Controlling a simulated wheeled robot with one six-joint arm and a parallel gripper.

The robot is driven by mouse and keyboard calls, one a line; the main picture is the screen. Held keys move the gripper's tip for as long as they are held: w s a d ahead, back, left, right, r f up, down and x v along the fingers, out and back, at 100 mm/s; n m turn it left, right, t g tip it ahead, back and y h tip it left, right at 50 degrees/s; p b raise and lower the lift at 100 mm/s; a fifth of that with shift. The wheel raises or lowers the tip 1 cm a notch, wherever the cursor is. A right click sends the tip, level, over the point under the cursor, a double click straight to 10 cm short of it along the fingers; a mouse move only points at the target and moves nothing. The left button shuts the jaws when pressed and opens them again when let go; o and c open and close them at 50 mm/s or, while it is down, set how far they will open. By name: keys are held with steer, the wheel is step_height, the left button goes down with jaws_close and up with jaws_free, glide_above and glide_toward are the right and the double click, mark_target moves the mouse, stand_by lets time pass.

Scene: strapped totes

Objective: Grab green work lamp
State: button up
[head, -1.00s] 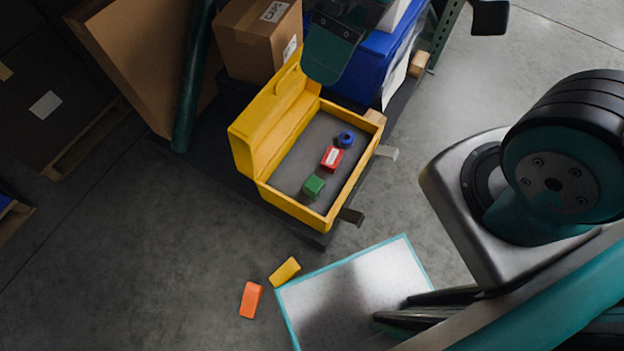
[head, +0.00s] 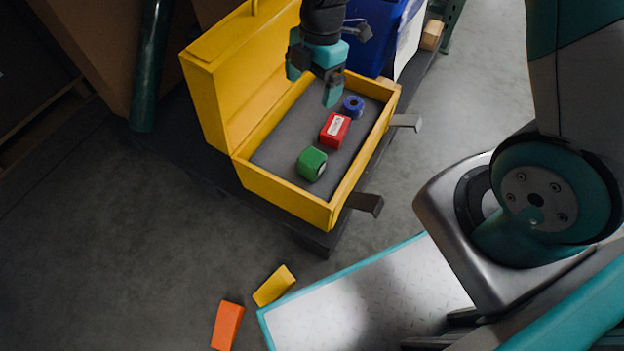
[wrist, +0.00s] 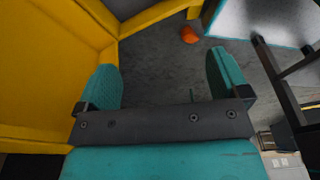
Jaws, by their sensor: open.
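The green work lamp (head: 312,164) is a small green block with a pale round face, lying on the grey floor of the open yellow toolbox (head: 288,209), near its front end. My gripper (head: 328,88) hangs over the back part of the box, beyond the lamp and apart from it. Its teal fingers, seen in the wrist view (wrist: 165,85), are spread with nothing between them. The lamp cannot be made out in the wrist view.
A red item (head: 335,129) and a blue ring-shaped item (head: 353,106) lie behind the lamp in the box. The raised yellow lid (head: 215,95) stands at left. Two grey latches (head: 366,203) stick out at right. Orange (head: 227,325) and yellow (head: 273,286) blocks lie on the ground.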

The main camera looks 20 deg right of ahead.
steer(key=n+b, duration=0.2)
steer(key=b, duration=0.1)
glide_toward(312, 156)
steer(key=f+b, duration=0.3)
steer(key=a+f+b, duration=0.1)
steer(key=f+b, duration=0.2)
steer(key=shift+w+a+f, duration=0.2)
steer(key=shift+f, duration=0.05)
steer(key=f+b, duration=0.2)
steer(key=s+f+b, duration=0.1)
steer(key=f+b, duration=0.1)
steer(key=f, duration=0.1)
steer(key=shift+a+f+b, duration=0.25)
steer(key=shift+f+b, duration=0.05)
steer(key=shift+f, duration=0.05)
steer(key=shift+r, duration=0.1)
steer(key=shift+c, duration=0.4)
steer(key=c, duration=1)
